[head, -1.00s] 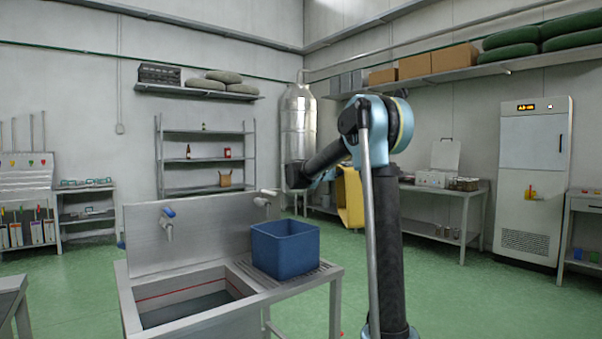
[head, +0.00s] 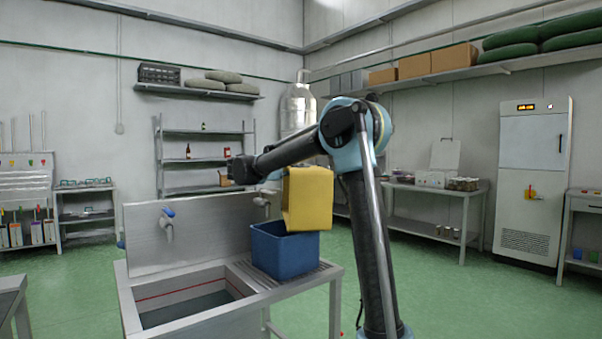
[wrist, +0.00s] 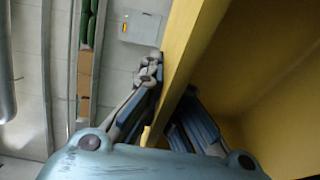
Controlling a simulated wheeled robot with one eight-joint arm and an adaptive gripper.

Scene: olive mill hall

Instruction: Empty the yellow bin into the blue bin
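The yellow bin (head: 308,200) hangs in the air over the right part of the blue bin, tipped on its side. In the wrist view, my gripper (wrist: 160,100) is shut on a wall of the yellow bin (wrist: 178,60), one finger on each side of the wall. In the head view the fingers are hidden. The blue bin (head: 284,256) stands upright on the ribbed drainboard at the right of the steel sink. Its inside is mostly out of sight. I cannot tell what either bin holds.
The steel sink (head: 190,300) has an open basin left of the blue bin. A tap (head: 167,224) sticks out from its backsplash, and another is close behind the bins. A long side table (head: 440,190) stands at the right. Green floor between is clear.

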